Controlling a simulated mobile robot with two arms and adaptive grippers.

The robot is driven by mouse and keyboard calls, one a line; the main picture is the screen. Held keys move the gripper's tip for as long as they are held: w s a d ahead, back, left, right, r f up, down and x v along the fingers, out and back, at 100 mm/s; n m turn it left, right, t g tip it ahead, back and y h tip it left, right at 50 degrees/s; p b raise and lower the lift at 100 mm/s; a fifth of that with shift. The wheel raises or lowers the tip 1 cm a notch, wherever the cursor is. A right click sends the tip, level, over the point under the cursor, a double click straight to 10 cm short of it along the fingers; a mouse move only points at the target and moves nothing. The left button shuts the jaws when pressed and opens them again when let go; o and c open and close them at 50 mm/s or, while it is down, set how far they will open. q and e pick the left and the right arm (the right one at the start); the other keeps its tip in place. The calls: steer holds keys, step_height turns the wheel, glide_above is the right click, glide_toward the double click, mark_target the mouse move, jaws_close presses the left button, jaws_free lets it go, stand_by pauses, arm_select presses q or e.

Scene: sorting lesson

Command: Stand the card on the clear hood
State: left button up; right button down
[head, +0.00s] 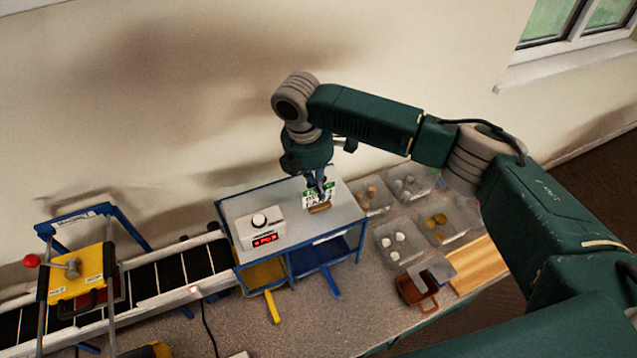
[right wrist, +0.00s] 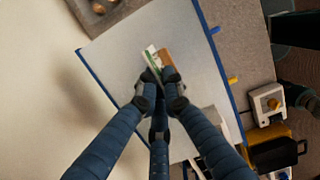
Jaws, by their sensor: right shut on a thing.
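The card (head: 313,201) is white and green with a brown wooden foot (head: 320,208). My right gripper (head: 319,187) is shut on it from above; the fingers hide part of it. In the right wrist view the card (right wrist: 151,58) shows between my fingertips (right wrist: 158,78). The hood (head: 285,192) is a pale grey, blue-edged top on a blue frame; it also fills the middle of the right wrist view (right wrist: 115,65). The card is over its right half, close to the surface; I cannot tell if the foot touches. My left gripper is out of view.
A conveyor (head: 180,272) with a yellow unit (head: 76,275) runs at left. Clear trays (head: 396,262) with small pieces and a brown container (head: 414,294) are at right.

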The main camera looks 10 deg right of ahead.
mark_target(312, 204)
steer(key=c, duration=1.9)
jaws_free()
steer(key=shift+f, duration=0.1)
step_height(312, 204, up, 12)
steer(key=a+b, duration=0.1)
steer(key=b, duration=0.3)
steer(key=shift+s+a, duration=0.15)
steer(key=shift+a, duration=0.25)
